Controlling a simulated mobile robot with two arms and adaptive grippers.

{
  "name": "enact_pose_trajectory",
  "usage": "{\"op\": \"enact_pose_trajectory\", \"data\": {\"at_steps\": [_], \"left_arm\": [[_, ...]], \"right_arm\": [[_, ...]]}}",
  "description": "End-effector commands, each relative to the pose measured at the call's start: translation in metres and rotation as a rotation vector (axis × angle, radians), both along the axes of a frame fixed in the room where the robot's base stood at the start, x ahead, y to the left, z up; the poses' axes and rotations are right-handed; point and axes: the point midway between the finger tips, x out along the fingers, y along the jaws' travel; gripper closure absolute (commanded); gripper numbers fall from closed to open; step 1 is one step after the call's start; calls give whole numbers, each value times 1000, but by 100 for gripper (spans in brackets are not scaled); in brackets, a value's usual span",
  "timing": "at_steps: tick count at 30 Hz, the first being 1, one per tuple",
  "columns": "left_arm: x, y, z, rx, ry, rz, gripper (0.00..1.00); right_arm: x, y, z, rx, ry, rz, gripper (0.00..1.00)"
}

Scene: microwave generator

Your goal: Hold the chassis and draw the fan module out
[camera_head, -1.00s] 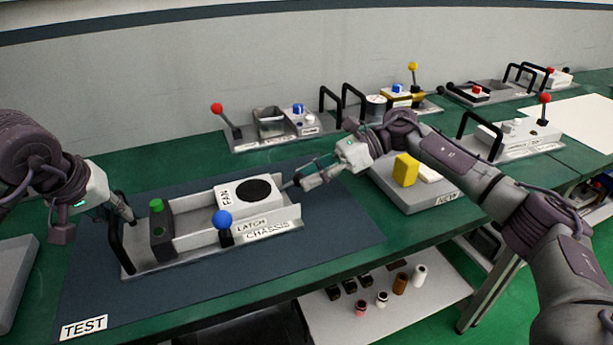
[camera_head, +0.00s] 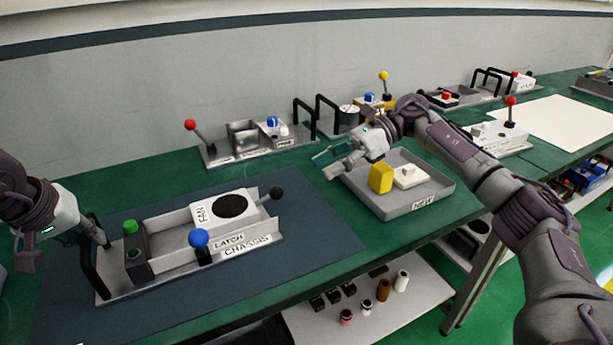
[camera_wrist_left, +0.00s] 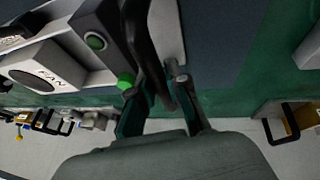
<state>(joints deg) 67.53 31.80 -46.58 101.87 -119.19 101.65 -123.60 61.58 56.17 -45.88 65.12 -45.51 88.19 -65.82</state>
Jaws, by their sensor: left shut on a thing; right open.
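The grey chassis (camera_head: 265,250) lies on the dark mat, with a black handle (camera_head: 92,275) at its left end. The white fan module (camera_head: 201,214), with a round black grille, sits inside the chassis. A dark ball knob (camera_head: 277,192) sticks out at its right end. The blue latch knob (camera_head: 198,238) stands at the chassis's front side. My left gripper (camera_head: 104,243) is shut on the black handle, also visible in the left wrist view (camera_wrist_left: 140,40). My right gripper (camera_head: 328,166) is open and empty, to the right of the dark knob and apart from it.
A grey tray (camera_head: 440,197) labelled NEW, holding a yellow block (camera_head: 381,178) and a white part (camera_head: 409,177), is close to my right gripper. Behind, a unit with a red-knobbed lever (camera_head: 191,125) stands near the wall. The mat (camera_head: 320,236) is clear right of the chassis.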

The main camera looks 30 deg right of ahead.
Motion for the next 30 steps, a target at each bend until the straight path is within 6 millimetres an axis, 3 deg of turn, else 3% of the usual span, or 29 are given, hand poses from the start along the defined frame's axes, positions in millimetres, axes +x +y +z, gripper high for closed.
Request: {"op": "enact_pose_trajectory", "data": {"at_steps": [6,14,15,20,30], "left_arm": [[-2,0,-5,5,12,-2,100],[-2,-1,-5,4,12,-3,100],[-2,0,-5,4,12,-3,82],[-1,0,-3,2,8,-3,56],[-1,0,2,0,1,-1,56]], "right_arm": [[-2,-18,7,0,0,0,43],[-2,-19,7,0,-1,0,43],[-2,-19,7,0,0,0,43],[-2,-19,7,0,0,0,43],[-2,-19,8,0,0,0,43]]}}
